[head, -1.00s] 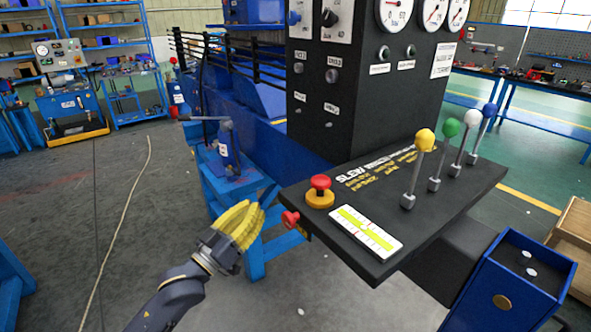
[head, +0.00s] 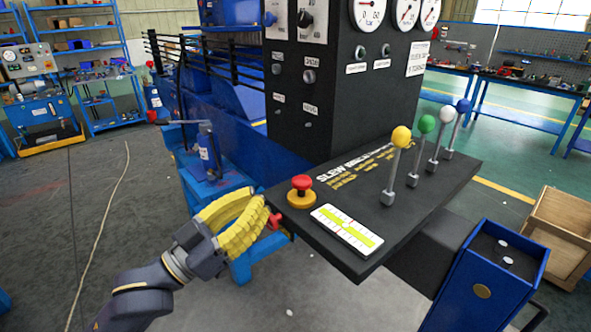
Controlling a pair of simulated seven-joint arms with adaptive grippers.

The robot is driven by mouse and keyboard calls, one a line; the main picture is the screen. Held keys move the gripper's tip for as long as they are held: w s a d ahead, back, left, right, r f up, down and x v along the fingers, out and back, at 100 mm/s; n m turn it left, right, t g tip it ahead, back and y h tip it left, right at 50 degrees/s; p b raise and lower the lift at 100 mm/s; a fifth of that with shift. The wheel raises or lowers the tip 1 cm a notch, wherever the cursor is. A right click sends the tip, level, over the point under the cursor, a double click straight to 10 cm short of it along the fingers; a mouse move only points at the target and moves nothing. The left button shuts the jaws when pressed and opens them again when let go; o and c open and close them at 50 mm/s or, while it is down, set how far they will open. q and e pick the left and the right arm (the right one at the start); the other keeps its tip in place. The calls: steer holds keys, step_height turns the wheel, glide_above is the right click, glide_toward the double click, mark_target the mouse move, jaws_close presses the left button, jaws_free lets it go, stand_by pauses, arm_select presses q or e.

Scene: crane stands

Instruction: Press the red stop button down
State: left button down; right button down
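A red mushroom-shaped stop button (head: 301,182) stands raised on a round yellow base (head: 301,199) at the near left corner of the dark sloping control panel (head: 371,252). A smaller red knob (head: 275,221) sticks out from the panel's left edge. My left gripper (head: 262,207) has ribbed yellow fingers that lie together at the tips, with nothing seen between them. It is just left of the panel edge, beside the red knob and apart from the stop button. Whether the fingertips touch the knob cannot be told. My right gripper is out of view.
Levers with yellow (head: 401,137), green, white and blue knobs stand right of the button. A level strip (head: 347,229) lies in front of it. A dark gauge cabinet (head: 345,100) rises behind. A blue stand with a vice (head: 207,150) is at the left. A blue box (head: 487,275) is lower right.

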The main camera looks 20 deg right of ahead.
mark_target(295, 183)
arm_select(q)
steer(key=shift+x, duration=5)
steer(key=shift+w, duration=0.1)
steer(key=shift+a+f, duration=0.1)
steer(key=shift+f, duration=0.05)
